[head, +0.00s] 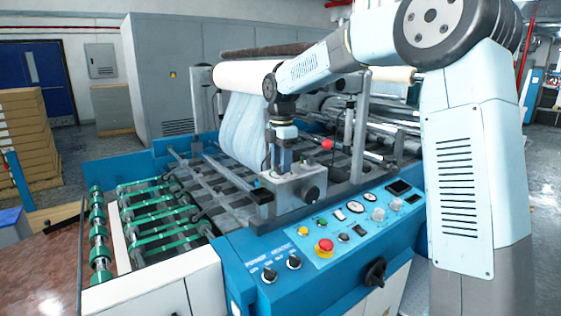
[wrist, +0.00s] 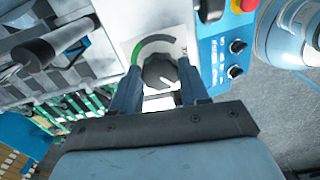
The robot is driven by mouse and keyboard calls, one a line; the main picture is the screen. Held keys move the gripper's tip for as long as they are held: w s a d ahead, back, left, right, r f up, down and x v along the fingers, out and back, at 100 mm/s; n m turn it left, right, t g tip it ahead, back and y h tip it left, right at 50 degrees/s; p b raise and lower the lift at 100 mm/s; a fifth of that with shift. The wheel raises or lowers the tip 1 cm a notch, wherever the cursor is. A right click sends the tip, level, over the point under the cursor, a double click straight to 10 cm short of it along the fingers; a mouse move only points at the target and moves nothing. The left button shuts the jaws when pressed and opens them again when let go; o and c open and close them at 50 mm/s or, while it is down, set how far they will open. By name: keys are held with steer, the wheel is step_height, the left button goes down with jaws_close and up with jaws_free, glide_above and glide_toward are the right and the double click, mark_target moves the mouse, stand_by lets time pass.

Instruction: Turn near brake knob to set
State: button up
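The near brake knob (wrist: 160,72) is dark grey and faceted, on a pale plate with a curved dial that is part green and part dark grey. My gripper (wrist: 160,75) has one finger on each side of it in the wrist view. The fingers look open, with narrow gaps beside the knob; contact is not clear. In the head view my gripper (head: 284,165) points down over the grey brake box (head: 290,186) at the near side of the machine. There the fingers hide most of the box top, and the knob cannot be made out. Its pointer setting is unclear.
A white film roll (head: 245,75) is behind my gripper. Green-banded rollers (head: 150,205) lie to the left.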

steer(key=c, duration=0.5)
steer(key=shift+a, duration=0.1)
steer(key=shift+c, duration=0.2)
steer(key=shift+m, duration=0.4)
steer(key=m, duration=0.5)
steer(key=shift+m, duration=0.4)
steer(key=m, duration=0.6)
steer(key=shift+s, duration=0.1)
steer(key=m, duration=0.6)
steer(key=shift+m, duration=0.3)
steer(key=m, duration=0.6)
steer(key=shift+f+m, duration=0.1)
steer(key=shift+m, duration=0.3)
